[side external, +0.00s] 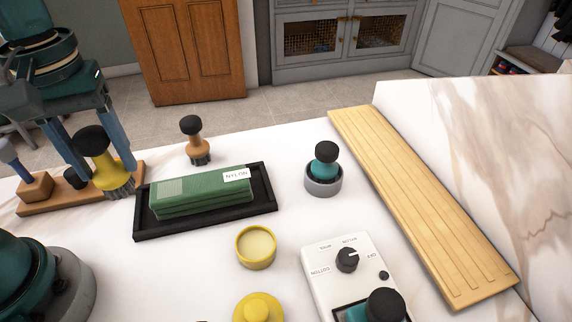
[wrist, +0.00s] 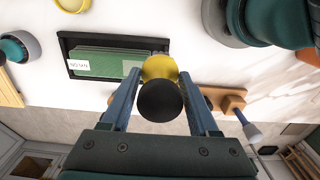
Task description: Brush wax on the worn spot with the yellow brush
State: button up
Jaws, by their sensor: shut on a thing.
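My gripper (side external: 97,168) is shut on the yellow brush (side external: 108,171), held by its body below the black knob, bristles downward, above the wooden rack at the left. A folded green fabric (side external: 205,195) labelled NYLON lies in a black tray (side external: 205,225) to the right of the brush. A paler, greyish patch (side external: 169,188) marks the fabric's left end, seemingly the worn spot. An open yellow tin (side external: 256,247) of cream wax stands in front of the tray.
A yellow lid (side external: 258,308) lies near the tin. A tan brush (side external: 196,143) stands behind the tray. A teal brush (side external: 325,167) sits in a grey cup. A white dial box (side external: 340,265) and a long wooden board (side external: 425,205) are at the right. The wooden rack (side external: 35,207) is at left.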

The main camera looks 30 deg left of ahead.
dwell(0.4)
jog(key=shift+w+r, duration=0.2)
jog(key=shift+w, duration=0.1)
jog(key=w+d+m, duration=0.4)
jog(key=w+d, duration=0.4)
jog(key=d, duration=0.5)
jog(key=shift+s+d+f+m, duration=0.4)
jog(key=shift+d+f, duration=0.5)
jog(key=shift+f, duration=0.35)
jog(key=shift+s+d+f+m, duration=0.25)
jog(key=shift+s+d+f, duration=0.2)
jog(key=shift+d+f, duration=0.6)
jog(key=shift+s+d+f+m, duration=0.4)
jog(key=shift+d+f, duration=0.3)
jog(key=shift+f, duration=0.7)
jog(key=shift+f, duration=1)
dwell(1.3)
